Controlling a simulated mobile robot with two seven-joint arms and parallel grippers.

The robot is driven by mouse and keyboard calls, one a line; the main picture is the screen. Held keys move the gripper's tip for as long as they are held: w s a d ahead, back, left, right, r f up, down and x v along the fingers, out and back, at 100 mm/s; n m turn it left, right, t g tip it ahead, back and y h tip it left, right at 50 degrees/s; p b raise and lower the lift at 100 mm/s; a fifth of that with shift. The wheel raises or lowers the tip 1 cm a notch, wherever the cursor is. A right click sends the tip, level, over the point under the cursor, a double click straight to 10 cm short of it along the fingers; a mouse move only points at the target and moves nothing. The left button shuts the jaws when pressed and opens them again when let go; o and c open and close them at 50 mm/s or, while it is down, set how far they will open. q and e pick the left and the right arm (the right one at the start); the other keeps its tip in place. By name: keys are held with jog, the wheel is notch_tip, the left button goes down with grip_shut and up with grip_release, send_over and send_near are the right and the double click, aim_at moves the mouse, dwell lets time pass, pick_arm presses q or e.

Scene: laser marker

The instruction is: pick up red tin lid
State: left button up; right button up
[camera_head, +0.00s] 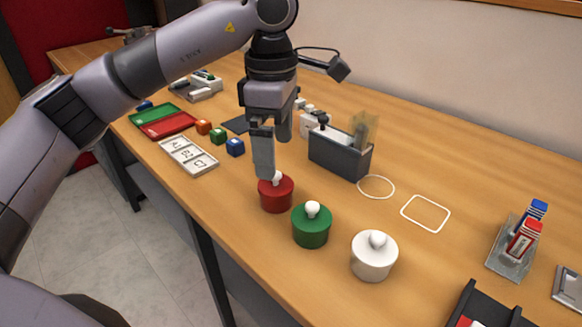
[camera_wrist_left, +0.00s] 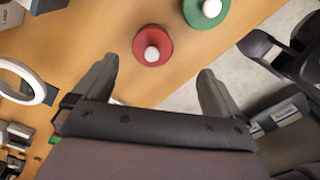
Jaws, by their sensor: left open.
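The red tin (camera_head: 275,196) stands on the wooden table with a red lid and a white round knob; its body is seen from the side in the head view. In the left wrist view the red lid (camera_wrist_left: 153,46) with its white knob lies ahead, beyond the fingertips and roughly between them. My left gripper (camera_head: 272,150) points down above and just behind the red tin, open and empty; one finger partly overlaps the knob in the head view. It also shows in the left wrist view (camera_wrist_left: 158,78) with both fingers apart. My right gripper is not seen.
A green tin (camera_head: 311,226) and a white tin (camera_head: 374,257) stand close by to the right. A grey box (camera_head: 339,155) stands behind. Colored cubes (camera_head: 218,136), a white letter tray (camera_head: 189,158) and a red-green tray (camera_head: 170,126) lie left. The table's front edge is near the tins.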

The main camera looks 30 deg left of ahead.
aim_at(276, 181)
pick_arm(q)
jog(key=shift+w+a, duration=0.1)
jog(key=shift+w, duration=0.1)
jog(key=shift+w+f, duration=0.15)
jog(key=shift+f, duration=0.1)
jog(key=f, duration=0.6)
jog(key=shift+a+f, duration=0.2)
jog(key=shift+a, duration=0.05)
jog(key=shift+w, duration=0.1)
jog(key=c, duration=1.1)
